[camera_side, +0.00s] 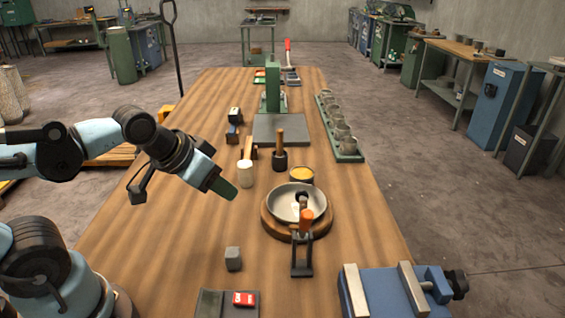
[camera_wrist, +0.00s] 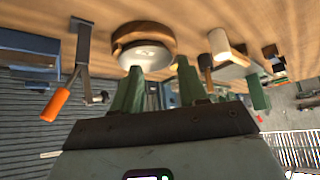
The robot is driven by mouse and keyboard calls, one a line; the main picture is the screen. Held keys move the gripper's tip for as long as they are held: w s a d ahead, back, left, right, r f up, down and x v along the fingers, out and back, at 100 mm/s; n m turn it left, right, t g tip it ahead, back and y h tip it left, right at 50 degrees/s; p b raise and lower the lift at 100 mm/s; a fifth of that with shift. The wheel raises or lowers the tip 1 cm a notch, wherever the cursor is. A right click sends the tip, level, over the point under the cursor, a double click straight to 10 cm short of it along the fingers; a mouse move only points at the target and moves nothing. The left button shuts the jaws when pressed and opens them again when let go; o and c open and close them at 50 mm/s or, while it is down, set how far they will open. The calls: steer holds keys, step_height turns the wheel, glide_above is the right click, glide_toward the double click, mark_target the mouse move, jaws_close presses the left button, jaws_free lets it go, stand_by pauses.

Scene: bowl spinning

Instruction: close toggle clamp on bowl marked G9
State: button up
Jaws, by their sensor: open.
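A grey metal bowl (camera_side: 312,203) sits on a round wooden base (camera_side: 271,226) on the bench; I cannot read a G9 mark. It also shows in the wrist view (camera_wrist: 146,57), which is upside down. A toggle clamp (camera_side: 301,268) stands in front of the bowl with its orange handle (camera_side: 306,218) pointing up. In the wrist view, the orange handle (camera_wrist: 55,104) and the black-tipped clamp arm (camera_wrist: 97,98) both rise from the stand, the tip apart from the bowl. My gripper (camera_side: 232,192) has green fingers, open and empty, left of the bowl and above the bench; it shows in the wrist view (camera_wrist: 160,90).
A grey block (camera_side: 233,258) lies front left. A blue vise (camera_side: 385,292) fills the front right.

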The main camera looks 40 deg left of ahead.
steer(key=shift+d+r, duration=0.1)
steer(key=shift+d, duration=0.1)
steer(key=c, duration=0.4)
steer(key=d+r+m, duration=0.2)
steer(key=d, duration=0.1)
steer(key=w+d+r+m, duration=0.1)
steer(key=d, duration=0.1)
steer(key=shift+d+g, duration=0.1)
steer(key=shift+g, duration=0.3)
jaws_close()
steer(key=m, duration=0.5)
glide_toward(304, 223)
steer(key=w+a+r, duration=0.2)
steer(key=x, duration=1)
steer(key=shift+a+y, duration=0.25)
steer(key=shift+y, duration=0.15)
steer(key=shift+w, duration=0.15)
